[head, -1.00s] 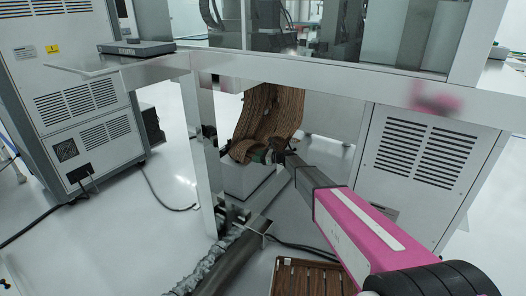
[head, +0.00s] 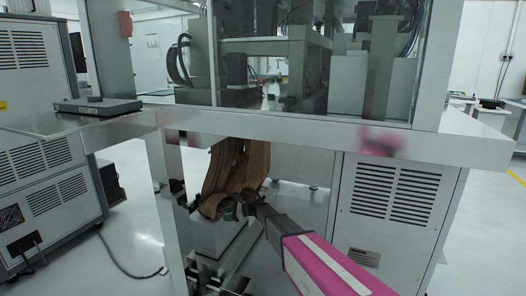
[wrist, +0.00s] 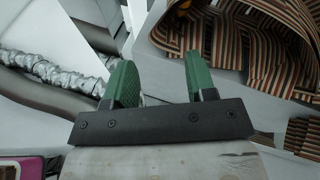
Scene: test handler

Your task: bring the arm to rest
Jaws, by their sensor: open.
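My gripper (head: 240,208) is under the machine's table, at the lower front of a hanging bundle of brown striped ribbon cables (head: 236,168). In the wrist view its two green fingers (wrist: 160,82) stand apart with nothing between them. The striped cables (wrist: 270,35) show beyond and to the right of the fingers there; I cannot tell whether anything touches. My pink arm link reaches up from the bottom of the head view, under the table edge.
The metal table edge (head: 300,130) runs across above my arm. A table leg (head: 162,190) stands left of the gripper, and a vented white cabinet (head: 390,215) stands right. In the wrist view a foil-wrapped hose (wrist: 45,70) lies at left. Open floor (head: 490,230) shows at far right.

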